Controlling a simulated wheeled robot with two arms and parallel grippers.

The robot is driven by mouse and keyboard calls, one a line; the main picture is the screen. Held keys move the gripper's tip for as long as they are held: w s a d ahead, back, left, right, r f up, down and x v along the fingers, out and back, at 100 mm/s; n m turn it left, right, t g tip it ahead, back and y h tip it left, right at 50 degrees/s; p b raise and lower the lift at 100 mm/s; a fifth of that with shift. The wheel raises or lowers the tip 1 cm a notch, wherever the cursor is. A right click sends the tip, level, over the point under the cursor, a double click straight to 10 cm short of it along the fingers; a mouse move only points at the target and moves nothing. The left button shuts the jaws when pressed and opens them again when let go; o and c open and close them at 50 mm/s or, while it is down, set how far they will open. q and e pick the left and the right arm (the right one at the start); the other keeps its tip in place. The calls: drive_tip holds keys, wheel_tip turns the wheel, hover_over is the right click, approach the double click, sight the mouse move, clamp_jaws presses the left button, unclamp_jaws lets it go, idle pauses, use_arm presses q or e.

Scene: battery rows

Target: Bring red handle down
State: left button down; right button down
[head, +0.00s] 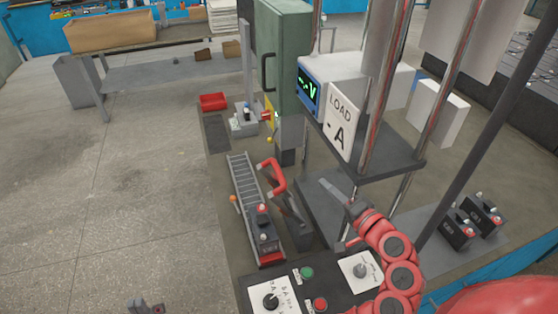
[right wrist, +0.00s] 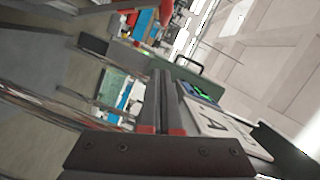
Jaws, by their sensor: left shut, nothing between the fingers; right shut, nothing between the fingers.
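The red handle (head: 275,176) is a U-shaped grip on the dark lever of a switch, beside the battery rack (head: 243,180) in the head view. It is raised, tilted up and to the left. My right gripper (head: 325,184) is to the right of the handle, apart from it. Its fingers look closed and empty; they also show closed in the right wrist view (right wrist: 163,85). The handle cannot be made out clearly in the wrist view. My left gripper (head: 146,305) shows only as small dark tips at the bottom edge, far from the handle.
A control panel (head: 337,290) with green and red buttons and knobs lies in front of the switch. A LOAD A sign (head: 341,121) and voltage display (head: 309,89) stand behind my right gripper. A green cabinet (head: 282,60) is behind. Two batteries (head: 470,220) sit at right.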

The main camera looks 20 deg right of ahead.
drive_tip(key=w+a+f+p, duration=0.2)
drive_tip(key=w+a+p, duration=0.3)
drive_tip(key=w, duration=0.4)
drive_tip(key=shift+w+a+p, duration=0.25)
drive_tip(key=shift+a+p, duration=0.1)
drive_tip(key=shift+a, duration=0.45)
drive_tip(key=shift+a, duration=0.15)
